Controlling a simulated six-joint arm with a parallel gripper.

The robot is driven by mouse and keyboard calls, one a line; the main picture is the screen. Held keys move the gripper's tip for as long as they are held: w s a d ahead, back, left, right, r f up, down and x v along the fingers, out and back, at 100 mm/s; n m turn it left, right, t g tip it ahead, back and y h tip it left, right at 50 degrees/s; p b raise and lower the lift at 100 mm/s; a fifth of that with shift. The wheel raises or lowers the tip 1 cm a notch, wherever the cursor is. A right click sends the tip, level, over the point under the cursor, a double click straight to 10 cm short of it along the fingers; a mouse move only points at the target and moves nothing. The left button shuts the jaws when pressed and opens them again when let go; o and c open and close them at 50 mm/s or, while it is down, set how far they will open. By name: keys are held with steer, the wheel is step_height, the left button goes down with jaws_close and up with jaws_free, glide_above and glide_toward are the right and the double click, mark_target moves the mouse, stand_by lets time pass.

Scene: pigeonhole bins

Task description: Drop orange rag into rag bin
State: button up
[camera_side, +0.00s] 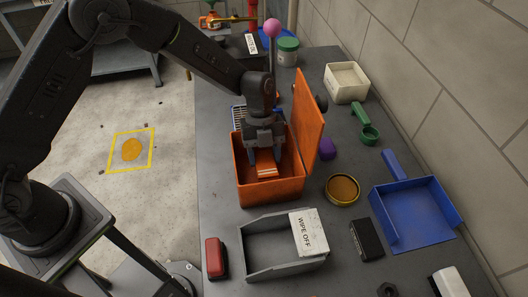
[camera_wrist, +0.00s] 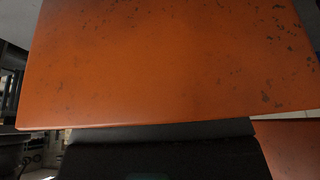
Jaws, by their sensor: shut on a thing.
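An orange rag with pale stripes (camera_side: 267,171) is between the fingers of my gripper (camera_side: 266,158), which is shut on it. The gripper points down inside the open orange box (camera_side: 270,191), and the rag is within the box's walls. I cannot tell whether the rag touches the box floor. The box's orange lid (camera_side: 310,115) stands open on the right side. In the wrist view a scuffed orange panel (camera_wrist: 170,65) fills most of the picture, and the rag cannot be made out there. No label naming a rag bin is readable; the orange box may be it.
A grey open bin (camera_side: 262,268) with a "WIPE OFF" card (camera_side: 308,232) stands in front of the box. A red block (camera_side: 215,258), yellow tin (camera_side: 342,189), purple item (camera_side: 327,148) and blue dustpan (camera_side: 415,215) lie nearby. A white bin (camera_side: 346,82) is behind.

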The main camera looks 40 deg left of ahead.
steer(key=o, duration=1.1)
steer(key=shift+c, duration=0.2)
steer(key=v, duration=0.8)
steer(key=shift+r, duration=0.1)
steer(key=s+a+r+n+t+y, duration=0.1)
steer(key=s+a+r+n+t, duration=0.1)
steer(key=s+a+r+n, duration=0.35)
steer(key=s+a+r+n+t, duration=0.2)
steer(key=s+a+r+n, duration=0.1)
steer(key=r+n, duration=0.55)
steer(key=s+a+r+n+t+y, duration=0.1)
steer(key=s+a+r+n+t, duration=0.1)
steer(key=s+n, duration=0.4)
steer(key=s+a+r+n+t+y, duration=0.1)
steer(key=s+a+r+n+t, duration=0.1)
steer(key=s+a+n, duration=0.3)
steer(key=s+n, duration=0.2)
steer(key=s, duration=0.1)
steer(key=shift+s+a+t, duration=0.2)
steer(key=shift+s+t, duration=0.2)
